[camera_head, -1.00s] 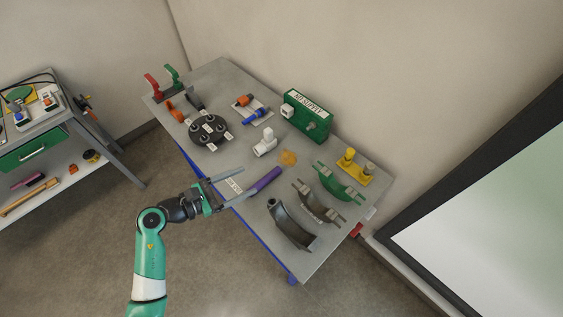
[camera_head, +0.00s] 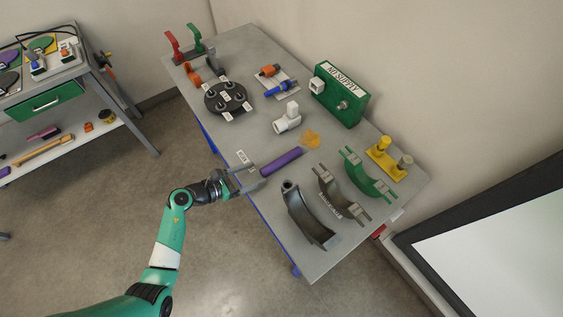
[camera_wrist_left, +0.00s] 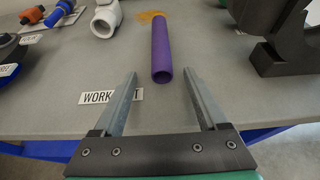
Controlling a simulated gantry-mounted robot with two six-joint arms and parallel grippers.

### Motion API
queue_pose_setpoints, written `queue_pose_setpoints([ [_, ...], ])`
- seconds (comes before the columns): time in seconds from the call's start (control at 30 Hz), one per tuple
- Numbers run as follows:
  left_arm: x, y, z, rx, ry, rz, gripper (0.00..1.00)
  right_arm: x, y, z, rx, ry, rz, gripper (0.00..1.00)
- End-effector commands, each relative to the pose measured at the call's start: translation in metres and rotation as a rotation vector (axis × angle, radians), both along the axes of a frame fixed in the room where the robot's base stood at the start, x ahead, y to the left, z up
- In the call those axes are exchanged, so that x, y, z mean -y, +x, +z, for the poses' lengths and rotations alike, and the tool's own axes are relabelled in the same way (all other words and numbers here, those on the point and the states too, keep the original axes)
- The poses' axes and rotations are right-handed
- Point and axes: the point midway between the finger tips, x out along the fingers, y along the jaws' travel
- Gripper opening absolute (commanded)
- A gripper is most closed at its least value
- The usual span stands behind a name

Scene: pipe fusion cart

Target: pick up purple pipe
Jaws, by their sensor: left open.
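The purple pipe (camera_head: 281,162) lies on the grey table, a little beyond the tips of my left gripper (camera_head: 254,178). In the left wrist view the pipe (camera_wrist_left: 161,48) lies lengthwise ahead of the gripper (camera_wrist_left: 159,78), its open near end between the lines of the two fingers. The fingers are apart with nothing between them. My right gripper is in neither view.
Beside the pipe lie a dark curved saddle (camera_head: 309,218), a white fitting (camera_head: 288,119) and an orange patch (camera_head: 310,138). A round black plate (camera_head: 226,98), a green supply box (camera_head: 339,95) and a yellow fitting (camera_head: 389,158) stand further off. A WORK label (camera_wrist_left: 104,97) lies near the table's front edge.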

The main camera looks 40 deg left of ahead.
Motion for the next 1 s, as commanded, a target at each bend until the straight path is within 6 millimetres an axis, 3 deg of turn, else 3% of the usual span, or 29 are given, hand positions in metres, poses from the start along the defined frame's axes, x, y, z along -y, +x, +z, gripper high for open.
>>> queue_pose_setpoints([
  [0.17,0.003,0.008,-0.005,0.000,0.001,-0.004,0.75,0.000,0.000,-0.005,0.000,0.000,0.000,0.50],
  [0.4,0.014,0.043,-0.019,0.001,0.002,-0.003,0.75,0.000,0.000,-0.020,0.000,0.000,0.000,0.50],
  [0.67,0.015,0.046,-0.019,0.000,0.001,0.000,0.75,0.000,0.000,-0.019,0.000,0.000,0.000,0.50],
  [1.0,0.015,0.046,-0.019,0.000,0.000,0.000,0.16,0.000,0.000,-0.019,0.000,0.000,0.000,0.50],
])
